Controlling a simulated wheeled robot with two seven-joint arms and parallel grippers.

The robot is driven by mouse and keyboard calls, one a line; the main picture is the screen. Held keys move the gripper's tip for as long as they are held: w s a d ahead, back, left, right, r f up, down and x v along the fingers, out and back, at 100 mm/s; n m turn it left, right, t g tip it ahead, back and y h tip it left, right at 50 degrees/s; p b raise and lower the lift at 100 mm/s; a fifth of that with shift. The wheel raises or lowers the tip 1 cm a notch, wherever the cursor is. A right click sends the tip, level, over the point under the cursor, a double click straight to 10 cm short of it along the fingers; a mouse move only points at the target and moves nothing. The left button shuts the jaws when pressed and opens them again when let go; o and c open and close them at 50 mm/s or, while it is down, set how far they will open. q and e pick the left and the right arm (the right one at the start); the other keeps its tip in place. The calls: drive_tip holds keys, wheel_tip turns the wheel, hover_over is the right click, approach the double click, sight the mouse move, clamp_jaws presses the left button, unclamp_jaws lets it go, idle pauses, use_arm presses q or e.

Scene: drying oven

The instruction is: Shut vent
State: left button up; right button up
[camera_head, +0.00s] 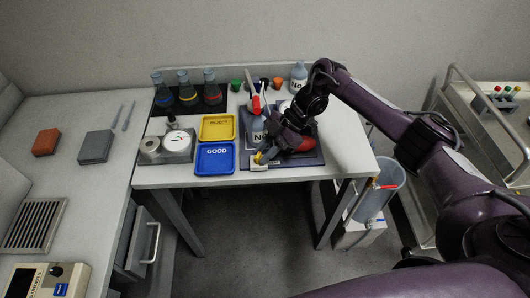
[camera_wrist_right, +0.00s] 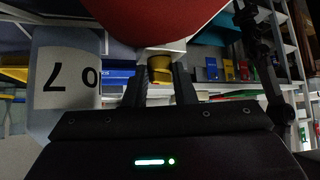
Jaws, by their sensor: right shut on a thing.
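My right gripper (camera_head: 268,153) reaches in from the right over the dark mat on the table. In the right wrist view its two fingers (camera_wrist_right: 162,85) are closed around a small yellow knob (camera_wrist_right: 160,68). The knob sits against a pale block under a large red rounded body (camera_wrist_right: 155,18). In the head view the red body (camera_head: 307,144) shows just right of the gripper, which covers much of what stands there. No label marks the vent; I cannot tell whether the knob is its part or how far it is turned. My left gripper is not in view.
A blue GOOD tray (camera_head: 215,172) and a yellow tray (camera_head: 217,140) lie left of the mat. A labelled bottle (camera_head: 258,129) stands close behind the gripper; a numbered label (camera_wrist_right: 68,78) shows in the wrist view. Several flasks stand at the back left.

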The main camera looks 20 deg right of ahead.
idle(0.3)
drive_tip(key=o, duration=1)
drive_tip(key=shift+b+v, duration=0.35)
drive_tip(key=shift+v, duration=3.55)
drive_tip(key=shift+c, duration=0.3)
